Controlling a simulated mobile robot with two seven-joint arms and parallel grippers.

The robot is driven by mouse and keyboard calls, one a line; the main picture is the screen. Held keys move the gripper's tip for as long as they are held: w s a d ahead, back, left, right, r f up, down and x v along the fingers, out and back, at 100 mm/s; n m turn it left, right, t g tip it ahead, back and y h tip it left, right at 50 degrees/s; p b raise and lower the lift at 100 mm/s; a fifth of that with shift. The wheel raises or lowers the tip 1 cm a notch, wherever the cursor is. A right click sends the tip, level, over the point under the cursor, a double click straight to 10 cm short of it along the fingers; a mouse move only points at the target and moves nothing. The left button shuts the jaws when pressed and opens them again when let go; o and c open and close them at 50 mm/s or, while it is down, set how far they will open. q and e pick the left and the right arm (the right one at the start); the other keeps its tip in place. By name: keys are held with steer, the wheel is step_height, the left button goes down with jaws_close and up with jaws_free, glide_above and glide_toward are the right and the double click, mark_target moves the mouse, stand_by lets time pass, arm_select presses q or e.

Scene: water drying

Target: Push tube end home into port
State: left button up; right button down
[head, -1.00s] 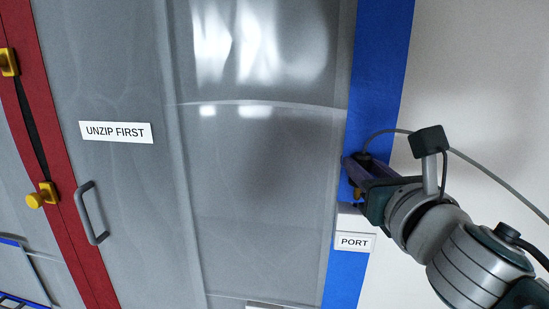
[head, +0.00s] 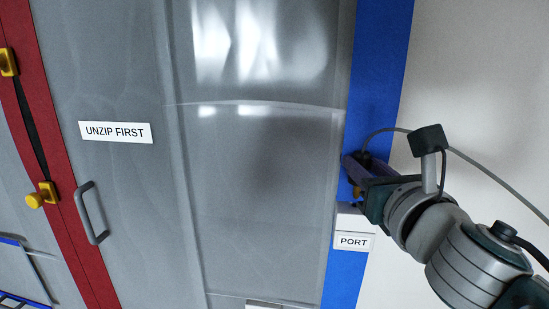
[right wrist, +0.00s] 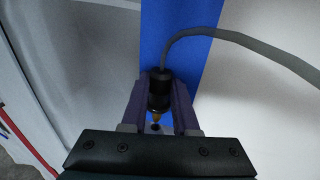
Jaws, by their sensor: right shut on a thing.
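My right gripper (head: 350,180) is at the blue strip, just above the white port block (head: 350,217) with its PORT label (head: 354,242). In the right wrist view the purple fingers (right wrist: 160,92) are shut on the black tube end (right wrist: 159,82), one on each side. A brass tip (right wrist: 157,113) points down from it toward a small dark round spot (right wrist: 155,127), perhaps the port opening. I cannot tell whether the tip touches it. The grey tube (right wrist: 245,42) curves away to the right. My left gripper is not in view.
The blue strip (head: 376,80) borders a grey translucent panel (head: 265,190). Further left are an UNZIP FIRST label (head: 115,132), a grey handle (head: 91,212) and a red strip (head: 65,170) with yellow pulls (head: 42,196). The pale wall at the upper right is clear.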

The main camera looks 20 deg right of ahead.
steer(key=shift+f, duration=0.15)
stand_by(0.7)
steer(key=shift+f+b, duration=1.8)
steer(key=shift+b, duration=0.1)
steer(key=c, duration=0.6)
jaws_free()
steer(key=b+v, duration=0.1)
steer(key=v, duration=0.9)
